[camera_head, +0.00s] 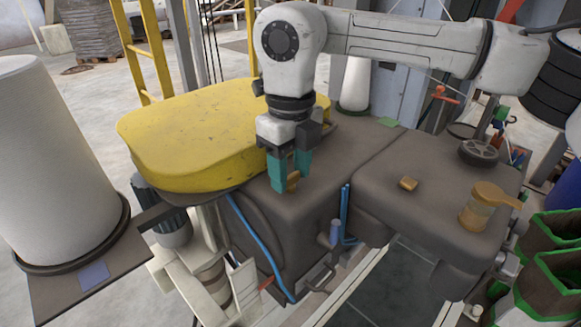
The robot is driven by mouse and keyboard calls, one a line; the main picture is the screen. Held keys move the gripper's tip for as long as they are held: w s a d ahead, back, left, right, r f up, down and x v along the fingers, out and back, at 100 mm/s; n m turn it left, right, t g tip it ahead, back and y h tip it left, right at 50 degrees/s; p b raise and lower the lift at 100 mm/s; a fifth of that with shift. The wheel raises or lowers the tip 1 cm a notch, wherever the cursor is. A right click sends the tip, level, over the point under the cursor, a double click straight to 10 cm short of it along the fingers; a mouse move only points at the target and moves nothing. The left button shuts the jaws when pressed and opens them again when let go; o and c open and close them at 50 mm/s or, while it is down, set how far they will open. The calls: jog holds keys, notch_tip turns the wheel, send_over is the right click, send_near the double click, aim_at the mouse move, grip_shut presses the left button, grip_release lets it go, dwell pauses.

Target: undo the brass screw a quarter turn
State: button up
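My gripper (291,184) points straight down over the dark machine housing (300,222) near the middle of the picture. Its two teal fingers stand on either side of a small brass-coloured piece, which looks like the brass screw (293,182). The fingers appear shut on it, with little or no gap at the sides. The screw's upper part is partly hidden by the fingers, and its turn angle is hard to read. Another small brass-coloured block (408,184) lies on the right-hand dark housing (385,165), apart from my gripper.
A large yellow cover (190,145) sits close left of my gripper. Blue hoses (258,245) run down the housing's front. On the right housing stand an amber jar (478,212) and a dark wheel-like part (478,152). A big white roll (50,160) stands far left.

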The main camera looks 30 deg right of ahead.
jog(key=c, duration=0.5)
jog(key=n+b, duration=0.1)
jog(key=n, duration=0.2)
jog(key=n+b, duration=0.1)
jog(key=n, duration=0.3)
jog(key=shift+n, duration=0.3)
jog(key=n, duration=1)
jog(key=shift+n, duration=0.3)
